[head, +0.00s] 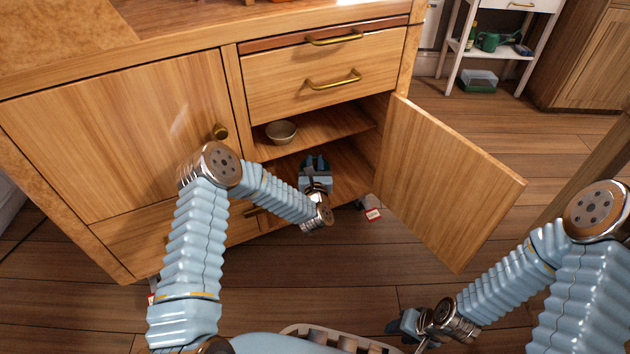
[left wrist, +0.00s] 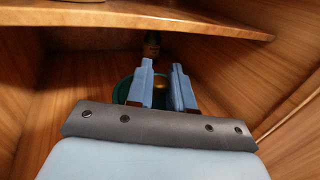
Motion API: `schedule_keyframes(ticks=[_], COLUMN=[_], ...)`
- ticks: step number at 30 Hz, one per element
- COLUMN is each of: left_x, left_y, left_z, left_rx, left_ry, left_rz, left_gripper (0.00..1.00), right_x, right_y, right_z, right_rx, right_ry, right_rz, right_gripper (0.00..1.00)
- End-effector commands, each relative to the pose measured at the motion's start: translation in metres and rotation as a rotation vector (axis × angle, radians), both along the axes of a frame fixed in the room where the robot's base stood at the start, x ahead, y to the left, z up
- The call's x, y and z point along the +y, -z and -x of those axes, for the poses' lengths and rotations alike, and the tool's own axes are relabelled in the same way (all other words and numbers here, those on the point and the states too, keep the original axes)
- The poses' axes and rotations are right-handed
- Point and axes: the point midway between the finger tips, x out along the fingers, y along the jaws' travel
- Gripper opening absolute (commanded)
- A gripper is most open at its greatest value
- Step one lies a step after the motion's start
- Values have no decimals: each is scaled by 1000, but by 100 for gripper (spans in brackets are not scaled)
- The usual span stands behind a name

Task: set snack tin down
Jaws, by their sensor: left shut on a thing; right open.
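My left gripper (head: 315,162) reaches into the lower compartment of the open cabinet (head: 348,165), below its inner shelf. In the left wrist view its two blue fingers (left wrist: 163,82) are shut on a gold part (left wrist: 161,85) of a dark green, rounded thing (left wrist: 121,92), which I take to be the snack tin. The gripper hides most of it, and I cannot tell whether it touches the compartment floor. In the head view the tin is hidden behind the gripper. My right gripper (head: 408,326) is open and empty, low over the floor at the bottom.
A bowl (head: 281,131) stands on the inner shelf (head: 310,132), above my left gripper. A bottle (left wrist: 151,45) stands behind the tin. The open door (head: 450,180) juts out on the right. A small red-and-white item (head: 372,214) lies by the cabinet's base.

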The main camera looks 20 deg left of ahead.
Motion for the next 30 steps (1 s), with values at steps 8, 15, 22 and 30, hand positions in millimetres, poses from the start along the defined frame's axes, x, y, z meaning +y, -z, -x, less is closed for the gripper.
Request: schedule_keyframes(ticks=[8, 15, 22, 30], left_x=[0, -1, 0, 0], left_y=[30, 70, 70, 72], left_z=[3, 1, -1, -1], left_rx=[3, 2, 2, 3], left_ry=[0, 1, 1, 0], left_rz=[-1, -2, -1, -1], left_gripper=[0, 0, 0, 43], right_x=[0, 0, 0, 0], right_y=[7, 20, 19, 19], right_z=[0, -1, -1, -1], right_rx=[-2, -3, -4, -4], right_ry=[1, 2, 3, 3], right_rz=[0, 1, 1, 1], right_gripper=[43, 43, 43, 43])
